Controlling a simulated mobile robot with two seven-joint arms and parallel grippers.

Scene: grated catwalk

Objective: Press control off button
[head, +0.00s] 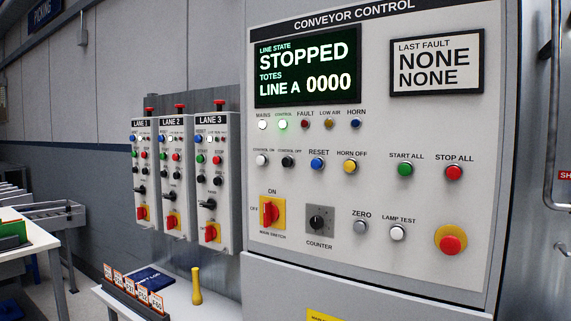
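The conveyor control panel (375,210) fills the middle and right of the head view. The black control off button (288,162) sits in its button row, between the white control on button (261,160) and the blue reset button (317,163). Above it, the green control lamp (283,124) is lit. The display (307,68) reads STOPPED, LINE A 0000. Neither of my grippers shows in this view.
Lane boxes (213,180) with red top buttons hang on the wall to the left. A small table (190,290) below holds a yellow-handled object (196,286), a blue book (152,278) and orange-white tags. A metal handle (550,130) stands at the right edge. Space before the panel looks clear.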

